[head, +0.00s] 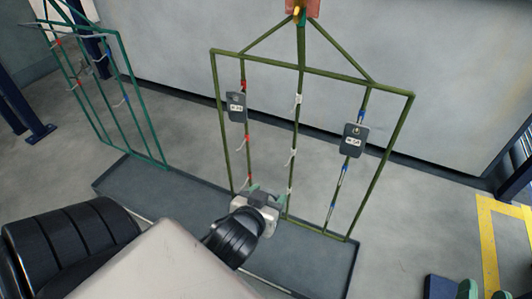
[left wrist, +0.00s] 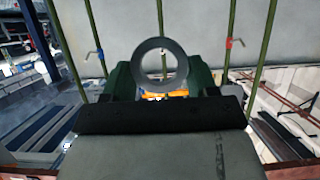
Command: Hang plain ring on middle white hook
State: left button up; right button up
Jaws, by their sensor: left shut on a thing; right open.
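The plain ring (left wrist: 160,60) is a dark grey disc with a round hole. It stands upright between the green fingertips of my left gripper (left wrist: 160,88), which is shut on it. In the head view my left gripper (head: 262,197) is in front of the lower part of the green rack, near the middle bar; the ring is hard to make out there. The middle bar carries several white hooks, with an upper one (head: 298,98) and a middle one (head: 291,157); the gripper is below and left of these. My right gripper (head: 472,291) is open at the bottom right, partly cut off.
Grey tags hang on the left (head: 236,106) and right (head: 354,140) bars of the rack (head: 340,76). A dark tray (head: 150,192) lies below it. A second green rack (head: 140,110) stands at the left.

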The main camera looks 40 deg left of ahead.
pick_arm(q)
jog(key=w+a+p, duration=0.2)
jog(key=w+p, duration=0.1)
jog(key=w, duration=0.5)
jog(key=shift+f, duration=0.25)
pick_arm(e)
jog(key=s+d+f+g+h, duration=0.3)
jog(key=s+f+g, duration=0.2)
jog(key=f+g, duration=0.4)
jog(key=shift+s+f, duration=0.15)
jog(key=shift+s, duration=0.1)
jog(key=shift+d, duration=0.1)
pick_arm(q)
jog(key=shift+w, duration=0.1)
pick_arm(e)
jog(key=shift+s, duration=0.1)
pick_arm(q)
jog(key=shift+w+a+p, duration=0.1)
jog(key=shift+p, duration=0.45)
pick_arm(e)
jog(key=shift+s+d+f+m+g, duration=0.15)
jog(key=shift+s+d+f+g, duration=0.15)
jog(key=shift+s+g, duration=0.25)
jog(key=shift+s+d+f+m+g, duration=0.15)
jog(key=shift+s+f+g, duration=0.1)
jog(key=shift+s+g, duration=0.25)
jog(key=shift+s+d+f+h, duration=0.1)
jog(key=shift+s+d+h, duration=0.05)
jog(key=shift+s+h, duration=0.15)
